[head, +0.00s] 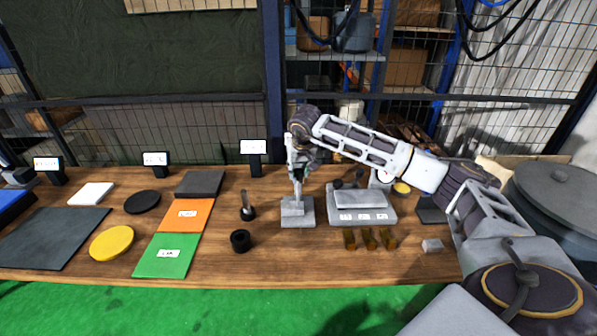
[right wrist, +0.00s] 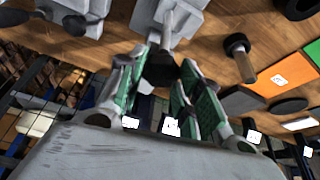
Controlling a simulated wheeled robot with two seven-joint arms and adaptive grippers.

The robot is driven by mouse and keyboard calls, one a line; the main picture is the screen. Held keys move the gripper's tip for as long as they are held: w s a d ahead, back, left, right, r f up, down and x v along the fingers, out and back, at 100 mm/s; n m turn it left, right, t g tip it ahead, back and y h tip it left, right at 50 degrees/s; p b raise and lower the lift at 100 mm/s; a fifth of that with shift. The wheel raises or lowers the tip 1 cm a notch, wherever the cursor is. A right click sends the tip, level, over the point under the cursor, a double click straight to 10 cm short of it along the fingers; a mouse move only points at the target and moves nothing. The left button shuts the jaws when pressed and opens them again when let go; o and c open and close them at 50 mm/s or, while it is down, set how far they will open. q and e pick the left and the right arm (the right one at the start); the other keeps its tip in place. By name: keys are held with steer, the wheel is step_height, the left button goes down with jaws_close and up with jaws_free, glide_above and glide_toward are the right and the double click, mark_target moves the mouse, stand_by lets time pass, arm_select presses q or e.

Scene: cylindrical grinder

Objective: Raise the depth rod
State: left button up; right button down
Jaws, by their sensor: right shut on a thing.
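The depth rod (right wrist: 167,29) is a slim light-grey rod standing on a grey stepped block (head: 297,217) on the wooden table. The block also shows in the right wrist view (right wrist: 193,20). My right gripper (head: 296,170) is above the block, pointing down, and is shut on the rod's upper part. In the right wrist view its green-padded fingers (right wrist: 160,75) are either side of the rod, with a dark part between them. The rod's held end is hidden. A grey and dark piece at the far left edge may be my left gripper (head: 16,175); its jaws are unclear.
A grey scale (head: 362,216) stands close to the right of the block. A black ring (head: 240,241) and a small dark-based post (head: 247,206) are to the left. Mesh fencing stands behind the table.

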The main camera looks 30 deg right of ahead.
step_height(320, 180, up, 4)
steer(key=shift+r+p, duration=0.1)
steer(key=shift+p, duration=0.65)
steer(key=shift+r, duration=0.15)
steer(key=shift+w+d, duration=0.1)
steer(key=shift+r, duration=0.1)
steer(key=c, duration=1.3)
jaws_free()
steer(key=shift+o, duration=1.6)
arm_select(q)
steer(key=shift+s+d+r, duration=0.45)
steer(key=shift+d+r, duration=0.05)
steer(key=shift+d, duration=0.15)
steer(key=shift+s+d+r, duration=0.45)
steer(key=shift+d, duration=0.15)
arm_select(e)
steer(key=v, duration=1.2)
